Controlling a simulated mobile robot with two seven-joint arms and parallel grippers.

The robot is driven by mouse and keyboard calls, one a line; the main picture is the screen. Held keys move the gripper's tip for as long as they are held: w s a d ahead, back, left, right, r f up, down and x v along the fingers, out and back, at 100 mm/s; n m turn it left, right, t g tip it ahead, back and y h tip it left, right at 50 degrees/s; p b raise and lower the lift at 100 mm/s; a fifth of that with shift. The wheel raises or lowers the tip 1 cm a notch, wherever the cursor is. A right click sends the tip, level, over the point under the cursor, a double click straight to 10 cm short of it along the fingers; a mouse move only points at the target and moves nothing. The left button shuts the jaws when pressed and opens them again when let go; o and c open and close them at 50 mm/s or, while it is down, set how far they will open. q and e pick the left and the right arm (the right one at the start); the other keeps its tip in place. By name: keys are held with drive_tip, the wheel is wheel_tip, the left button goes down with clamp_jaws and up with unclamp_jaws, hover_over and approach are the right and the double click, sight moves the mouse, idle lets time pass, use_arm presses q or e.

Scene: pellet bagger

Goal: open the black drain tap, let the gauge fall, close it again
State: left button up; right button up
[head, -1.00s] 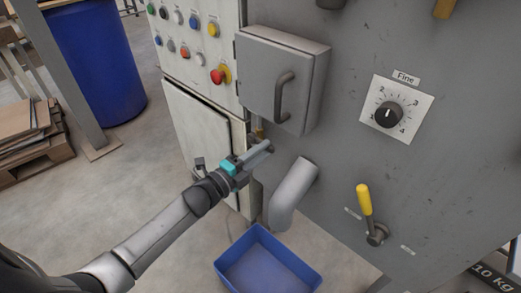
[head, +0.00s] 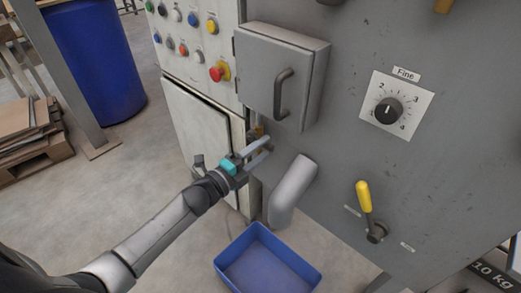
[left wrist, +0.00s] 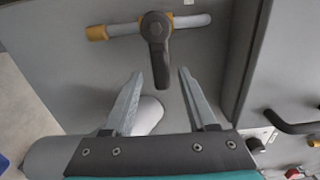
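The black drain tap (left wrist: 157,45) shows in the left wrist view on a thin grey pipe with yellow fittings, its lever pointing down in the picture. My left gripper (left wrist: 159,74) is open, with one finger on each side of the lever's end and a gap on both sides. In the head view my left gripper (head: 264,148) is beside the machine, below the grey box; the tap itself cannot be made out there. No gauge can be made out in either view. My right gripper is not in view.
A grey box with a handle (head: 284,78) juts out above my gripper. A thick grey spout (head: 292,190) is just right of it, over a blue bin (head: 226,274). A yellow lever (head: 364,196) and a Fine dial (head: 388,110) are farther right.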

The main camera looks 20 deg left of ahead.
use_arm(q)
drive_tip(key=shift+s+a, duration=0.1)
drive_tip(key=shift+s, duration=0.15)
drive_tip(key=p+v, duration=0.4)
drive_tip(key=v, duration=1)
drive_tip(key=shift+s, duration=0.35)
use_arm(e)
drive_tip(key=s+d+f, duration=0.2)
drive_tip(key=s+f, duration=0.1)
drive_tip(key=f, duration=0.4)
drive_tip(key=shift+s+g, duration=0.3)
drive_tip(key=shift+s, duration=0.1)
use_arm(q)
drive_tip(key=shift+a, duration=0.15)
